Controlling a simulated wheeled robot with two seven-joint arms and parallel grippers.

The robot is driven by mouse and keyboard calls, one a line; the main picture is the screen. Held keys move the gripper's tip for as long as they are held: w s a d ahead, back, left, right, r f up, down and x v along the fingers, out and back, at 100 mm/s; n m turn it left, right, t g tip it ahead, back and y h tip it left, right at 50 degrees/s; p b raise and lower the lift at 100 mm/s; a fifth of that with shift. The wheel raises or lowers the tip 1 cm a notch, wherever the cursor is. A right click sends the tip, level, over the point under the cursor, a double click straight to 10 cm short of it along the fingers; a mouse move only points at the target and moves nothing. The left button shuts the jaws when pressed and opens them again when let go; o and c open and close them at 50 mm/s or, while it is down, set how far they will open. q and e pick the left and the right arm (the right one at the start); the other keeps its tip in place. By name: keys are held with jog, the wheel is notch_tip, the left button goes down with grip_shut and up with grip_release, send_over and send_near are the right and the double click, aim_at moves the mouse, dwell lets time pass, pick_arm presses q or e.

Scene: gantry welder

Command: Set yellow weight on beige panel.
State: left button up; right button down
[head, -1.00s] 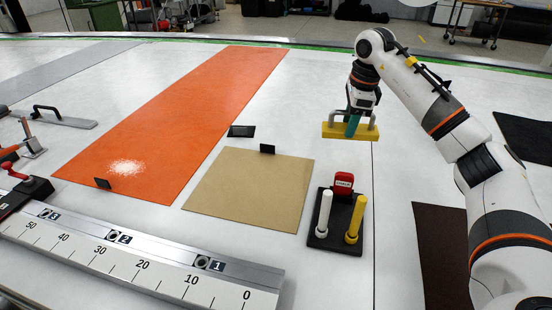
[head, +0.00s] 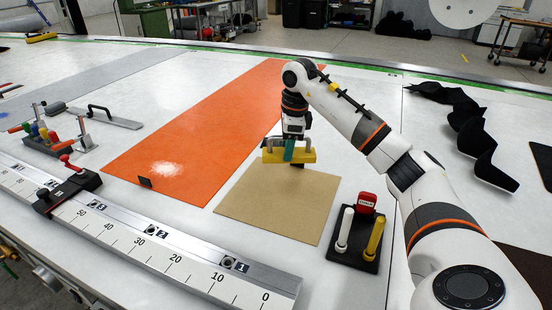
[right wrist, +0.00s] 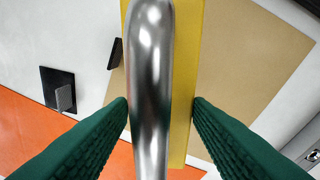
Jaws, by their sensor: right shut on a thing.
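My right gripper (head: 292,152), with teal fingers, is shut on the metal handle of the yellow weight (head: 308,156). In the right wrist view the shiny handle (right wrist: 150,80) runs between the two green fingers (right wrist: 160,115), over the long yellow body (right wrist: 187,60). The flat beige panel (head: 275,205) lies on the white table. The weight hangs level over the panel's far edge; I cannot tell the exact gap beneath it. The panel also shows below the weight in the right wrist view (right wrist: 240,60). My left gripper is not in view.
An orange sheet (head: 215,125) lies left of the panel. A black stand (head: 352,250) with a white and a yellow stick and a red block is close on the right. A scale rail (head: 180,255) runs along the front. A small black tag is partly hidden behind the weight.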

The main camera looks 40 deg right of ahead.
notch_tip(320, 180, down, 8)
jog(key=shift+d+r+p, duration=0.1)
jog(key=shift+p, duration=0.25)
jog(key=c, duration=1.2)
grip_release()
jog(key=o, duration=0.5)
jog(key=r, duration=0.4)
jog(key=s+r, duration=0.1)
jog(key=r, duration=0.7)
jog(key=shift+s+d+b, duration=0.15)
jog(key=shift+s+b, duration=0.15)
jog(key=shift+s, duration=0.05)
